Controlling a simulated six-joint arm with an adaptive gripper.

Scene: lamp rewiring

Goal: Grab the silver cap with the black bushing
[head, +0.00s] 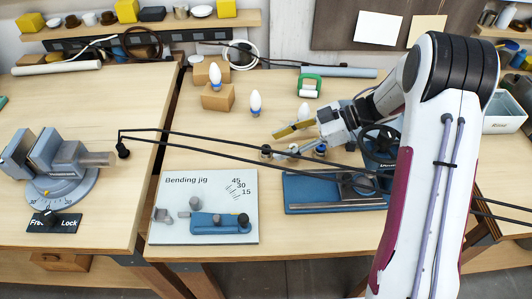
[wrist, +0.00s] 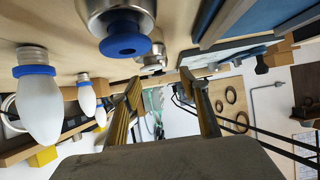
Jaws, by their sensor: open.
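My gripper (head: 294,129) is open and points left above the table, with yellow finger pads. In the wrist view its fingers (wrist: 160,82) stand apart with nothing held between them. A silver cap with a blue bushing (wrist: 120,32) is close to the wrist camera; it also shows below my gripper in the head view (head: 320,150).
A bending jig (head: 205,205) lies in front and a blue fixture (head: 330,192) below my arm.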

